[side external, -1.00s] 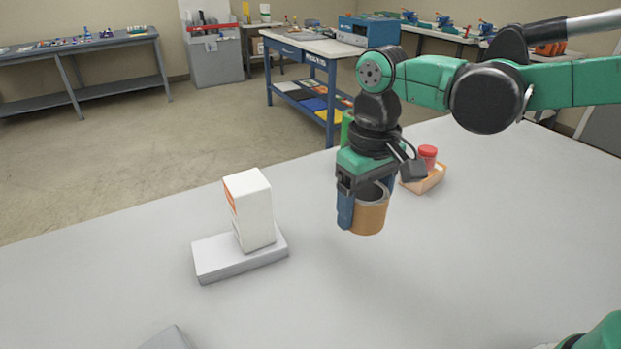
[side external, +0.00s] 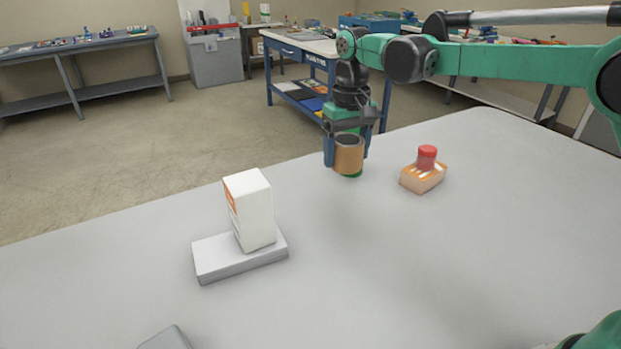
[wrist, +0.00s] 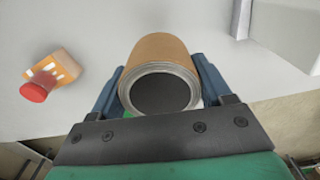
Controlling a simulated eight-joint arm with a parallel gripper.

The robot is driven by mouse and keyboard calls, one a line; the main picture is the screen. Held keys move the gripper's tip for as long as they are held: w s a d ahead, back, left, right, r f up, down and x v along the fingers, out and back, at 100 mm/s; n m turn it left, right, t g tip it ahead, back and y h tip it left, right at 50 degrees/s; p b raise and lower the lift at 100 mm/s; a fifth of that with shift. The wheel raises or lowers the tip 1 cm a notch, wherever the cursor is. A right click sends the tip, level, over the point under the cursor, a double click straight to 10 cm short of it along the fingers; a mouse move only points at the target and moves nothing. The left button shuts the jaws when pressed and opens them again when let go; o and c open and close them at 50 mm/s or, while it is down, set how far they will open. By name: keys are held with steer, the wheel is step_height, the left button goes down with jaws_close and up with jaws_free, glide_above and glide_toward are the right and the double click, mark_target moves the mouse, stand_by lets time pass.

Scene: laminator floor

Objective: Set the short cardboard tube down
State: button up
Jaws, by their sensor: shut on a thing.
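The short cardboard tube (side external: 348,158) is brown with a metal rim. My gripper (side external: 347,150) is shut around its sides, one blue finger on each side, and holds it upright near the table's far edge. In the wrist view the tube (wrist: 158,48) sits between the fingers of my gripper (wrist: 158,78), its round dark end facing the camera. A green thing (side external: 352,176) shows just under the tube's lower edge; most of it is hidden, and I cannot tell whether they touch.
A small orange-and-white box (side external: 423,180) with a red-capped thing (side external: 427,155) on it stands right of the tube. A white carton (side external: 252,210) stands on a pale slab (side external: 240,262) at left. The table's middle and front right are clear.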

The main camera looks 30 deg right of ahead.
glide_toward(347, 205)
steer(key=shift+m, duration=0.4)
step_height(347, 205, down, 7)
steer(key=shift+r, duration=0.2)
steer(key=shift+f, duration=0.1)
steer(key=o, duration=1.2)
step_height(347, 205, up, 12)
steer(key=s+r+t, duration=0.4)
steer(key=s+r, duration=0.2)
steer(key=s, duration=0.3)
steer(key=s+f+t, duration=0.1)
steer(key=s, duration=0.2)
steer(key=s+f+n+t, duration=0.1)
steer(key=s+f, duration=0.1)
steer(key=s, duration=0.2)
steer(key=s+f+t, duration=0.1)
steer(key=s, duration=0.2)
steer(key=shift+s+a+f+n, duration=0.15)
steer(key=shift+a+f+n, duration=0.05)
steer(key=shift+f+n, duration=0.2)
